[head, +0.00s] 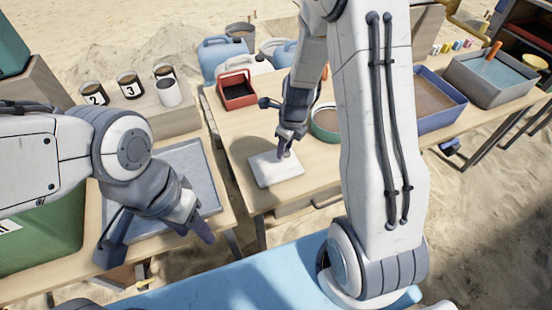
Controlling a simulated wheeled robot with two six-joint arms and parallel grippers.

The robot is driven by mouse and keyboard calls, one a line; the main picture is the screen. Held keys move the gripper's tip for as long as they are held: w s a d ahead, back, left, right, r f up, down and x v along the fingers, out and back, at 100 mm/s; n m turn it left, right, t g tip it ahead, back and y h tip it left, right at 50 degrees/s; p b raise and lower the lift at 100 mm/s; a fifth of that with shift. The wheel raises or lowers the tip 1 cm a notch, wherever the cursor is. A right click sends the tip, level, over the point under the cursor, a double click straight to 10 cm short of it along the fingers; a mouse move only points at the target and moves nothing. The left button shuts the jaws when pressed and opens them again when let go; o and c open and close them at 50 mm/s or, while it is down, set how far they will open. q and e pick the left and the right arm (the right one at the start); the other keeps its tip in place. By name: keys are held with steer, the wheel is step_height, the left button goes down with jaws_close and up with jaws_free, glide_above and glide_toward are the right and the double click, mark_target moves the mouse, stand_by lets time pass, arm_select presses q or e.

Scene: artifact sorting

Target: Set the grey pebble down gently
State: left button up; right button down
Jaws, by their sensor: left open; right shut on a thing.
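My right gripper (286,150) points down over a pale, flat square pad (265,178) near the front left of the wooden table. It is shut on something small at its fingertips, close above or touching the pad. The held thing is mostly hidden by the fingers, so I cannot clearly make out the grey pebble or tell whether it touches the pad. My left gripper (156,247) is open and empty, with its fingers spread above the front edge of the left table, near a grey-blue tray (196,163).
A red crate (237,91) and a round green-rimmed pan (325,121) stand behind the pad. A blue sand tray (440,118) and grey bin (490,82) are right. Numbered cans (130,87) stand back left; a green bin (45,235) is left. A gap separates the tables.

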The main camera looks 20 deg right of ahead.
mark_target(275, 164)
steer(key=shift+w+a+f, duration=0.3)
steer(key=shift+a+f, duration=0.15)
steer(key=shift+a, duration=0.1)
steer(key=shift+w+a+f, duration=0.25)
steer(key=shift+a+f, duration=0.15)
steer(key=shift+a, duration=0.15)
steer(key=shift+f+b, duration=1.1)
steer(key=shift+f, duration=0.75)
steer(key=shift+f, duration=0.2)
steer(key=shift+c, duration=2.2)
jaws_free()
steer(key=shift+r, duration=0.1)
